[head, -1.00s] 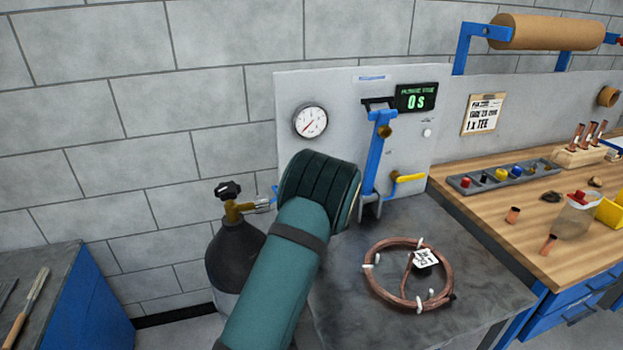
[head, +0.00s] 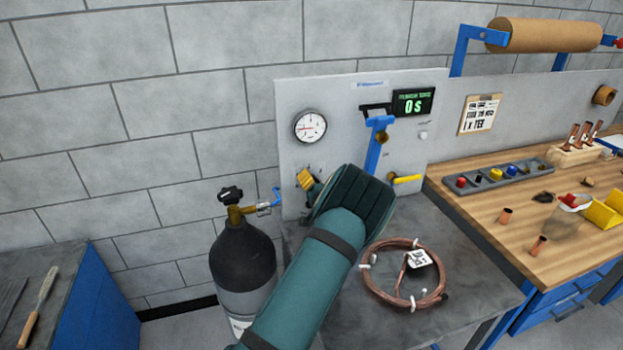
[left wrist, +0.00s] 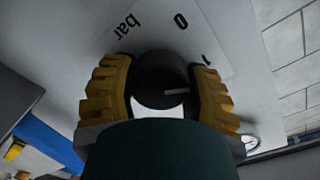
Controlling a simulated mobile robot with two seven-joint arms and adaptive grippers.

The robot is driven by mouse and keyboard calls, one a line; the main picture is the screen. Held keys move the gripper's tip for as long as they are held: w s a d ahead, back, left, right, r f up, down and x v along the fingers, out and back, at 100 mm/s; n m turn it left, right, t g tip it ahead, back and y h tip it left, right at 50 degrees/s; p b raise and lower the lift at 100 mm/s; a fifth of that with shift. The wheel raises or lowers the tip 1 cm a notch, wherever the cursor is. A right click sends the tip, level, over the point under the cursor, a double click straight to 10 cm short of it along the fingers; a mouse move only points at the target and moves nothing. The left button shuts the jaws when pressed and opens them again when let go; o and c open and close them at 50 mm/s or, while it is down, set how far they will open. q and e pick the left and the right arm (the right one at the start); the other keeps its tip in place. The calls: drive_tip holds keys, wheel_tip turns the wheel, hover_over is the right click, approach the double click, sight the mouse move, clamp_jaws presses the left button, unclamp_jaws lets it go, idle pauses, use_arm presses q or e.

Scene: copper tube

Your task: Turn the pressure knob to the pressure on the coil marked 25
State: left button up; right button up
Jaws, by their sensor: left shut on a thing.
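My left gripper (head: 308,181) is at the panel, below the round white pressure gauge (head: 310,126), mostly hidden behind my own wrist in the head view. In the left wrist view its yellow fingers are shut on the dark round pressure knob (left wrist: 160,72), one on each side. The knob has a pale pointer line, and "bar", "0" and another partly hidden mark show around it. The gauge needle points about left. My right gripper is not in view.
A dark gas cylinder (head: 243,262) stands left of the bench. A blue lever (head: 376,145) and a yellow-handled valve (head: 407,179) are on the panel right of my gripper. A timer display (head: 413,102) reads 0 s. A wooden bench (head: 490,220) with parts is at right.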

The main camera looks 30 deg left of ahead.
use_arm(q)
drive_tip(key=m+p, duration=0.1)
drive_tip(key=m, duration=0.2)
drive_tip(key=shift+m, duration=0.4)
drive_tip(key=m, duration=0.2)
drive_tip(key=shift+m+p, duration=0.3)
drive_tip(key=m, duration=0.3)
drive_tip(key=shift+f, duration=0.15)
drive_tip(key=m, duration=0.5)
drive_tip(key=shift+f+m+g+y+b, duration=0.1)
drive_tip(key=shift+m+g+y+b, duration=0.2)
drive_tip(key=shift+m+y, duration=0.1)
drive_tip(key=m+b, duration=0.1)
drive_tip(key=m, duration=0.1)
drive_tip(key=shift+f+m, duration=0.1)
drive_tip(key=shift+m, duration=0.2)
drive_tip(key=m+b, duration=0.1)
drive_tip(key=m, duration=0.1)
drive_tip(key=shift+m+b, duration=1.6)
drive_tip(key=shift+m, duration=0.4)
